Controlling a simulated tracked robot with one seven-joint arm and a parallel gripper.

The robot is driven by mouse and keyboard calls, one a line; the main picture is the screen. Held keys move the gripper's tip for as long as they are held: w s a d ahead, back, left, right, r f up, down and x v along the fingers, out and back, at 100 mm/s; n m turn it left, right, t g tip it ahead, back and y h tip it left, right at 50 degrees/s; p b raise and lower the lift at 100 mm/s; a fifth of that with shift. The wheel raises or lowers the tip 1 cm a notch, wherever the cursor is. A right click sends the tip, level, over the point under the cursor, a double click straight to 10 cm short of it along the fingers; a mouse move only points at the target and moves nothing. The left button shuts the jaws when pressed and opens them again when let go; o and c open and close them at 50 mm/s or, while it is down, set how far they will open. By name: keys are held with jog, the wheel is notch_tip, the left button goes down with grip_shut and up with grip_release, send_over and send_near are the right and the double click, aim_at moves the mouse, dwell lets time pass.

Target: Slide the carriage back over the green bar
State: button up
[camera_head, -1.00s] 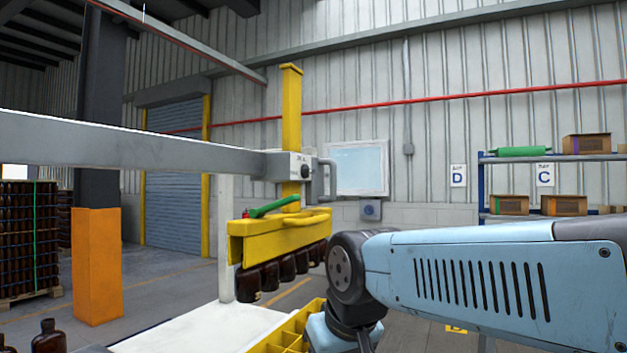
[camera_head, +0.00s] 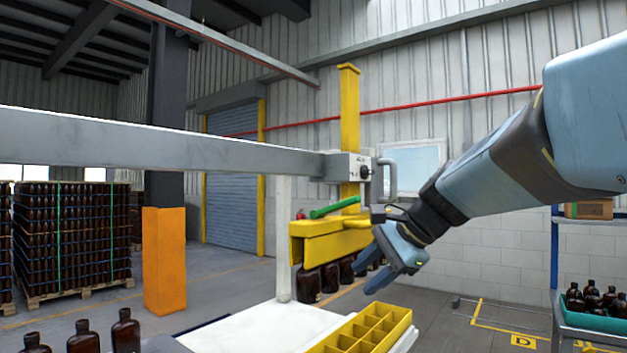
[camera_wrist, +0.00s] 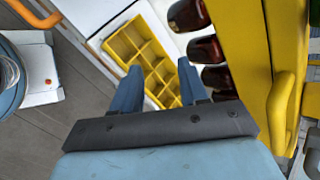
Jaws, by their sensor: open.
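The carriage (camera_head: 347,167) is a grey block with a dark knob at the end of a grey beam (camera_head: 170,147), beside a yellow post (camera_head: 349,110). A grey handle (camera_head: 386,178) is on its right. Below hangs a yellow head (camera_head: 322,243) holding several amber bottles (camera_head: 330,277). A green bar-like lever (camera_head: 333,207) lies on the head; I cannot tell if it is the task's green bar. My gripper (camera_head: 373,262) is open and empty, in front of the head's right end. In the wrist view my gripper (camera_wrist: 158,70) is left of the head (camera_wrist: 245,70) and its yellow handle (camera_wrist: 283,100).
A yellow divided crate (camera_head: 365,333) with empty compartments stands on a white table (camera_head: 245,328) below. Amber bottles (camera_head: 84,338) stand at the lower left. An orange pillar guard (camera_head: 164,262) and bottle pallets are behind. A bottle tray (camera_head: 595,318) is at the right.

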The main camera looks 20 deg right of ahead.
jog(key=w+d+r+m+t+y, duration=0.2)
jog(key=w+d+r+m+t, duration=0.2)
jog(key=w+d+r+m, duration=0.55)
jog(key=m+t, duration=0.5)
jog(key=m, duration=0.1)
send_near(393, 192)
notch_tip(393, 192, up, 4)
jog(key=s+d, duration=0.2)
jog(key=shift+y, duration=0.3)
jog(key=x, duration=1.3)
jog(key=shift+w+d+f, duration=0.15)
jog(key=shift+w+d, duration=0.05)
jog(key=shift+w, duration=0.05)
grip_shut()
